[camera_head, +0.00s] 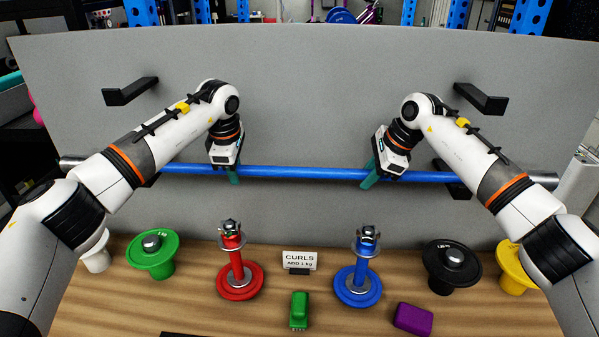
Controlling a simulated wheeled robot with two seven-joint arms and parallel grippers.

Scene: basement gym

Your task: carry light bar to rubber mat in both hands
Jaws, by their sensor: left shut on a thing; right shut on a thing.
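The light bar (300,172) is a long blue bar with silver ends, level across the grey back panel above the bench. My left gripper (233,175) is shut on the bar left of its middle. My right gripper (371,176) is shut on it right of its middle. My forearms cross in front of parts of the bar towards each end. A black strip (175,336) at the bottom edge may be part of the rubber mat, but it is too cut off to tell.
Black brackets (130,92) (481,98) stick out from the panel. On the wooden bench stand a green plate (152,262), red post (233,262), blue post (361,270), black plate (440,274), yellow plate (512,270), sign (299,261), green block (299,310) and purple block (413,319).

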